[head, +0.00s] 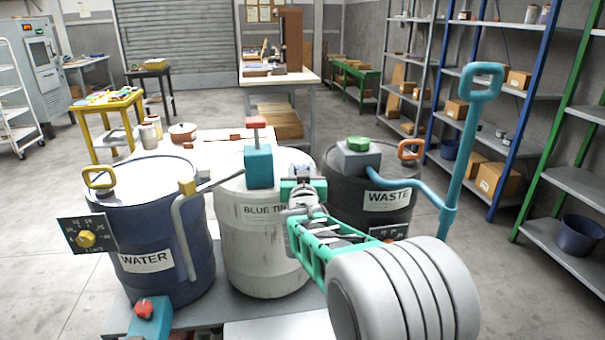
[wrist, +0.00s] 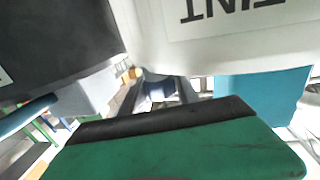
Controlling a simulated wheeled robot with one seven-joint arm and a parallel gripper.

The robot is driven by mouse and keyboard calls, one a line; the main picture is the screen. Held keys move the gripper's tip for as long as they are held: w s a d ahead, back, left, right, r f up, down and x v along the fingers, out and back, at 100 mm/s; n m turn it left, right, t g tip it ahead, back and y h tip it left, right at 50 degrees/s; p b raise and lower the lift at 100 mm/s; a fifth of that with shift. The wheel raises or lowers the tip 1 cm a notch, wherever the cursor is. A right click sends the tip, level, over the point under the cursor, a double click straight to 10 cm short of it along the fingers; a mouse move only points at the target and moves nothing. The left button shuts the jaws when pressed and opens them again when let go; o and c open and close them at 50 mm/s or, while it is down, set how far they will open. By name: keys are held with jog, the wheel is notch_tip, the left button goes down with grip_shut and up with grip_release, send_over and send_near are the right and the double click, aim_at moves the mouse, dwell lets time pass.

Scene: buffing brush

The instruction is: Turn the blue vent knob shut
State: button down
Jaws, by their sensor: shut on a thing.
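My gripper (head: 303,186) is at the top right rim of the white BLUE TINT drum (head: 265,240) in the head view. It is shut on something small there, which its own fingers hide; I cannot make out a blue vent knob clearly. A green finger with a black edge (wrist: 180,145) fills the bottom of the wrist view, with the drum's upside-down label (wrist: 240,15) above it. A teal block (head: 259,167) with a red T-shaped top (head: 256,122) stands on the drum left of my gripper. The block also shows in the wrist view (wrist: 265,95).
A blue WATER drum (head: 150,225) stands to the left, with a bent grey pipe (head: 183,240) beside it. A black WASTE drum (head: 395,215) stands right, carrying a grey block with a green knob (head: 359,144). A tall teal pump handle (head: 466,130) rises at the right.

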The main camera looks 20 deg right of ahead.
jog(key=shift+a+m+g+h+b, duration=0.15)
jog(key=shift+m+g+h+b, duration=0.2)
jog(key=shift+h, duration=0.25)
jog(key=c, duration=0.9)
grip_release()
jog(key=v, duration=0.7)
jog(key=shift+s, duration=0.3)
jog(key=shift+f, duration=0.1)
